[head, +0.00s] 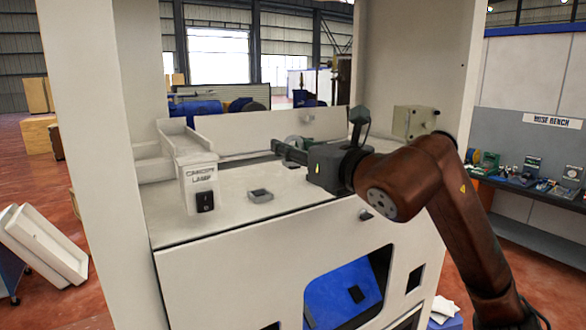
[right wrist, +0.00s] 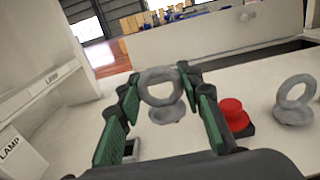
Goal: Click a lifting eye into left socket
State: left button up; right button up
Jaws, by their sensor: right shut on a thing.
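My right gripper (head: 280,148) reaches left over the white deck of the machine. In the right wrist view its green-padded fingers (right wrist: 160,88) are shut on a grey lifting eye (right wrist: 167,115), gripping it by the ring with its base below. The eye is held above the deck; the exact gap is unclear. A grey square socket (head: 260,196) lies on the deck, left of and nearer than the gripper; a square frame also shows beside the left finger in the wrist view (right wrist: 131,148). A second lifting eye (right wrist: 293,115) stands at the right. My left gripper is not in view.
A red button (right wrist: 234,112) on a dark base stands between the right finger and the second eye. A white lamp housing (head: 198,174) with a black switch rises at the deck's left. White posts flank the deck, and a low panel (head: 240,132) closes its back.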

notch_tip(320, 180, up, 4)
jog(key=shift+r, duration=0.15)
jog(key=shift+s+a+r, duration=0.15)
jog(key=shift+a+r, duration=0.05)
jog(key=shift+r, duration=0.1)
jog(key=s+a+r, duration=0.1)
jog(key=s+a, duration=0.3)
jog(key=a, duration=0.2)
jog(key=shift+r+b, duration=0.2)
jog(key=shift+b, duration=0.15)
jog(key=shift+f, duration=0.1)
